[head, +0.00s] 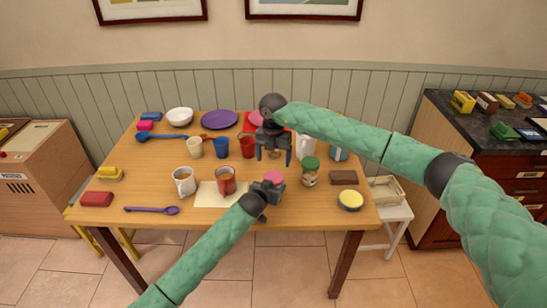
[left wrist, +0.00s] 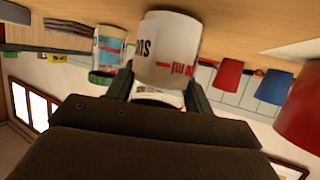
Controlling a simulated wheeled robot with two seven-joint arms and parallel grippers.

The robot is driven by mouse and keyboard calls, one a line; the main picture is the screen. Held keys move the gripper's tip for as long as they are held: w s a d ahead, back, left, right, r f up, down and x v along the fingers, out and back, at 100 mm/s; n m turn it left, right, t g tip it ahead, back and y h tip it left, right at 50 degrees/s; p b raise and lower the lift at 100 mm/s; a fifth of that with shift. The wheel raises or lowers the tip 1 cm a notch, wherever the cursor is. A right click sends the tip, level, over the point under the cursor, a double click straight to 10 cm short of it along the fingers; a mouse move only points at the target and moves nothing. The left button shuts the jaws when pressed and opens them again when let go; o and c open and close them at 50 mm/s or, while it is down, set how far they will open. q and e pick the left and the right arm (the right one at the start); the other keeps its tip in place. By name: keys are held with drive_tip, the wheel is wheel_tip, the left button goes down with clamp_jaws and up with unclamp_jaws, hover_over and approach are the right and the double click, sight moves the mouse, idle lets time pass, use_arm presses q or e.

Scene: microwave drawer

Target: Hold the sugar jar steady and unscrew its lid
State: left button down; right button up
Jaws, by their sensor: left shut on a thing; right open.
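The sugar jar shows in the left wrist view as a white jar (left wrist: 167,48) with dark and red lettering, between the two fingers of my left gripper (left wrist: 165,88). In the head view its pink lid (head: 274,178) shows on top; the body is mostly hidden by my left gripper (head: 268,192). My left gripper is shut on the jar at the front middle of the table. My right gripper (head: 274,157) points down with its fingers apart, empty, above and just behind the pink lid in the picture. I cannot tell the exact gap between them.
A green-lidded jar (head: 310,172) stands close to the right, near a brown block (head: 343,177) and a yellow-topped bowl (head: 350,199). A glass of tea (head: 226,182) and a white mug (head: 184,181) stand to the left. Red (head: 247,146) and blue (head: 220,147) cups stand behind.

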sight(274, 176)
drive_tip(key=shift+f+m, duration=0.1)
drive_tip(key=shift+m, duration=0.4)
drive_tip(key=shift+f, duration=3.9)
drive_tip(key=c, duration=1.1)
drive_tip(key=shift+n, duration=0.3)
drive_tip(key=shift+n, duration=1)
drive_tip(key=n, duration=0.4)
